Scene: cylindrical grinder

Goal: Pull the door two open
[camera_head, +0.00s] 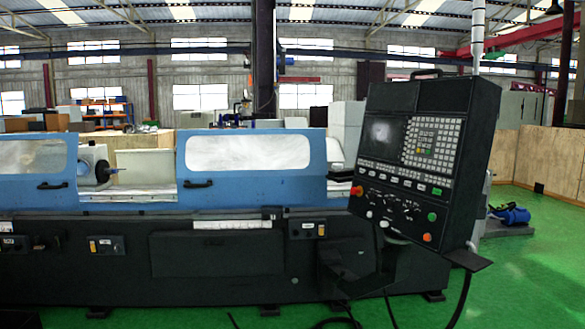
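The cylindrical grinder stands in front of me with a dark lower body and blue sliding doors. The left blue door (38,152) has a window and a black handle (52,185). The middle blue door (250,186) has a window and a black handle (197,184) near its lower left edge. No label shows which one is door two. Between these doors is a gap, where a grey round workhead (93,168) with a pointed tip shows. Neither of my grippers is in view.
A tilted black control panel (420,160) on an arm stands in front of the machine's right part and hides some of it. A dark cable hangs below it. Green floor (520,280) is free at the right. A blue object (511,214) lies farther back.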

